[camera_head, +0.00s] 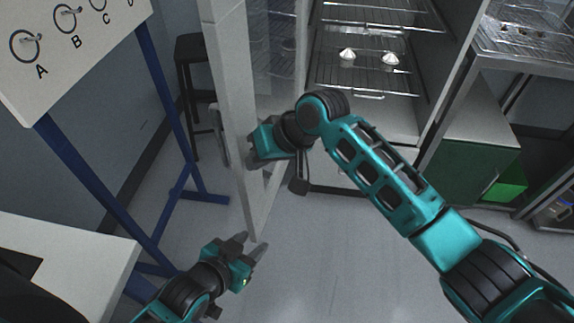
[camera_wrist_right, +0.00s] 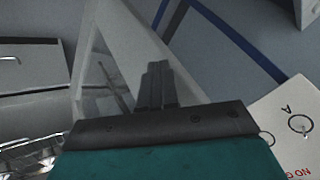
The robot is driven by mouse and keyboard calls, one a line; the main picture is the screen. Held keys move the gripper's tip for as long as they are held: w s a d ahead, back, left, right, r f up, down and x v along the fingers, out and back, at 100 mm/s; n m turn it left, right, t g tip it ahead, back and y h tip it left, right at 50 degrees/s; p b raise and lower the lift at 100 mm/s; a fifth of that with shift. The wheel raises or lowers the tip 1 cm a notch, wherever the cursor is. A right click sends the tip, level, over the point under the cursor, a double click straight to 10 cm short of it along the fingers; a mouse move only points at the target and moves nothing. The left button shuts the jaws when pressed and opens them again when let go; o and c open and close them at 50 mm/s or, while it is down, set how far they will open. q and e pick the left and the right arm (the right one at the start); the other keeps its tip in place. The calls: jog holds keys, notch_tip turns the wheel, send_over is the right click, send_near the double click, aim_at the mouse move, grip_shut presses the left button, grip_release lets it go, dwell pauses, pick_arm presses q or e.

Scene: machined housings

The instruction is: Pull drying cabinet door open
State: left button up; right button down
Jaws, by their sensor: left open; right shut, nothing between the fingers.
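The drying cabinet door (camera_head: 232,85), a pale frame with a glass pane, stands swung open at the left of the cabinet (camera_head: 455,70). It also shows in the right wrist view (camera_wrist_right: 128,40). The cabinet's inside and wire shelves are exposed. My right gripper (camera_head: 251,153) is at the door's free-standing frame, on the cabinet side. In the right wrist view its fingers (camera_wrist_right: 157,82) are together and empty, in front of the door; I cannot tell whether they touch it. My left gripper (camera_head: 257,247) is open and empty, low near the door's bottom corner.
Two small white pieces (camera_head: 347,54) (camera_head: 390,59) sit on a wire shelf. A lettered hook board (camera_head: 75,45) on a blue stand (camera_head: 150,95) and a dark stool (camera_head: 188,50) are left of the door. A white table (camera_head: 75,260) is lower left. Floor (camera_head: 330,260) is clear at centre.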

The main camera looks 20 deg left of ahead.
aim_at(240, 151)
pick_arm(q)
jog(key=shift+f, duration=0.3)
pick_arm(e)
jog(key=shift+s+a, duration=0.2)
jog(key=shift+a, duration=2)
pick_arm(q)
jog(key=shift+s, duration=0.15)
